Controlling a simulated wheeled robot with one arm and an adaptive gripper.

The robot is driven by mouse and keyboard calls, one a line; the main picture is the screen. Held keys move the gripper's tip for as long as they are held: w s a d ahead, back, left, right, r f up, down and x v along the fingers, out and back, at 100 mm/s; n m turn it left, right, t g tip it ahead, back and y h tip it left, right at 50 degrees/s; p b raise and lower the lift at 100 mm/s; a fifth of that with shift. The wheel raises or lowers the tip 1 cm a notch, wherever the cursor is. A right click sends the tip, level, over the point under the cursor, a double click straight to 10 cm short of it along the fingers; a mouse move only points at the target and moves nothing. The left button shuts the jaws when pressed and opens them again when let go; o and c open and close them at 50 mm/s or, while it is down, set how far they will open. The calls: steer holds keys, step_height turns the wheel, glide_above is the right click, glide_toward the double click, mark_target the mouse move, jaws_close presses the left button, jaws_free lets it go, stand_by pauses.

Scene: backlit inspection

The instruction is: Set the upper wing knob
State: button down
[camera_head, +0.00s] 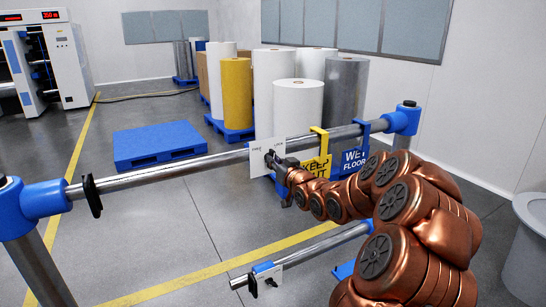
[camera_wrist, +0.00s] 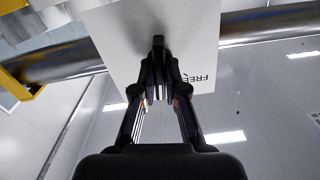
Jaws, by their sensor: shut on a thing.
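The upper wing knob (camera_wrist: 158,42) is dark and sits on a white plate (camera_head: 256,168) on the upper rail. In the wrist view the plate (camera_wrist: 118,28) fills the top middle, with the word FREE upside down at its right. My gripper (camera_head: 275,162) reaches the knob from the right in the head view and hides most of it. In the wrist view the fingertips of my gripper (camera_wrist: 159,72) are closed together on the knob. The knob's exact angle is hard to tell. A second, lower wing knob (camera_head: 271,282) is on a small plate on the lower rail.
The steel upper rail (camera_head: 165,172) runs between blue end fittings and carries a black collar (camera_head: 91,196). A yellow KEEP OUT sign (camera_head: 318,166) and a blue WET FLOOR sign (camera_head: 355,160) hang close to my arm. The lower rail (camera_head: 315,248) runs below. Rolls and a blue pallet (camera_head: 158,145) stand behind.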

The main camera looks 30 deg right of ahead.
steer(key=shift+m, duration=3.5)
steer(key=shift+d, duration=0.1)
steer(key=c, duration=1.2)
jaws_free()
steer(key=shift+s, duration=0.15)
steer(key=s, duration=0.7)
steer(key=s+a, duration=0.1)
steer(key=s, duration=0.3)
steer(key=shift+s, duration=0.35)
